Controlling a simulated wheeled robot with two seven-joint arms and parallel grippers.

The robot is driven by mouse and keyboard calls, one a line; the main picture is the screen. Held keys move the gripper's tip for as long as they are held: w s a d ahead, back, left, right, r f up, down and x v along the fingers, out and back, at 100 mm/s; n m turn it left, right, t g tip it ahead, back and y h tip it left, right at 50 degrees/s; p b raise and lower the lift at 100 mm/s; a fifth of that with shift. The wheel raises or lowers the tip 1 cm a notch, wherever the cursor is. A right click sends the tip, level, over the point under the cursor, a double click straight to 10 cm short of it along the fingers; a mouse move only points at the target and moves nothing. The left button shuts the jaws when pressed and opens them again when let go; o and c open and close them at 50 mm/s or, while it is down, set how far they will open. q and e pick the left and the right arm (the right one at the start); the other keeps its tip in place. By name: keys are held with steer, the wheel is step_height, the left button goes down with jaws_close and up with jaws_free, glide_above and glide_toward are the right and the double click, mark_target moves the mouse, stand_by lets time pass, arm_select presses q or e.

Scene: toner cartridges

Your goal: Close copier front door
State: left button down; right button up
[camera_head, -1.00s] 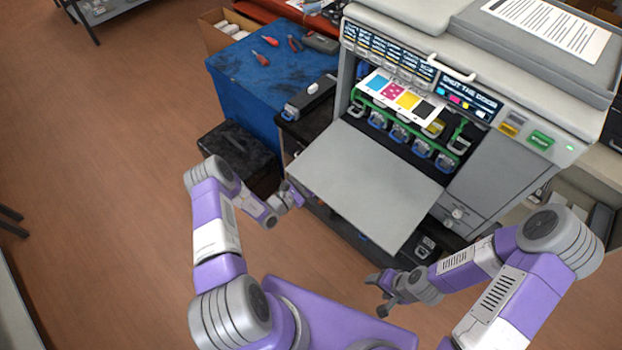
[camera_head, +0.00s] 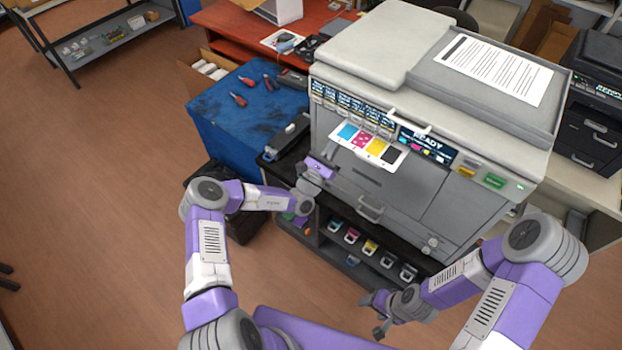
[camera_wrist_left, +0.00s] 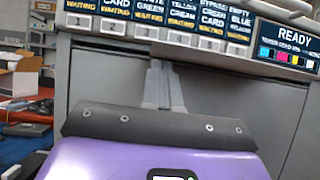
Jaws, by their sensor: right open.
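The copier (camera_head: 450,110) has its grey front door (camera_head: 345,185) upright and flush with the front, as far as I can see. Its small screen (camera_head: 428,143) reads READY. My left gripper (camera_head: 333,158) is at the upper left of the door. In the left wrist view its fingers (camera_wrist_left: 164,86) are together, empty, and point at the door's upper part (camera_wrist_left: 110,80); I cannot tell whether they touch it. My right gripper (camera_head: 372,313) is open and empty, low in front of the copier, apart from the door.
A card with colour patches (camera_head: 368,143) sticks out above the door. Several toner cartridges (camera_head: 352,236) stand on the shelf below. A blue-topped bench (camera_head: 225,115) with red-handled tools is at the left. The floor (camera_head: 100,200) at the left is clear.

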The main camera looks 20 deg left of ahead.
arm_select(q)
steer(key=s, duration=0.1)
steer(key=s+a+p, duration=0.1)
steer(key=s+r, duration=0.1)
steer(key=s, duration=0.1)
steer(key=shift+a+p, duration=0.35)
steer(key=shift+p, duration=0.05)
steer(key=s+a+p, duration=0.2)
steer(key=s+p, duration=0.1)
steer(key=s, duration=0.3)
steer(key=shift+s+a+f, duration=0.2)
steer(key=shift+s+f, duration=0.2)
steer(key=shift+f, duration=0.05)
arm_select(e)
steer(key=r, duration=0.3)
steer(key=s+r, duration=0.1)
steer(key=r, duration=0.1)
steer(key=shift+s+a+r, duration=0.1)
steer(key=shift+a+r, duration=0.15)
steer(key=shift+a, duration=0.05)
arm_select(q)
steer(key=shift+s+d, duration=0.1)
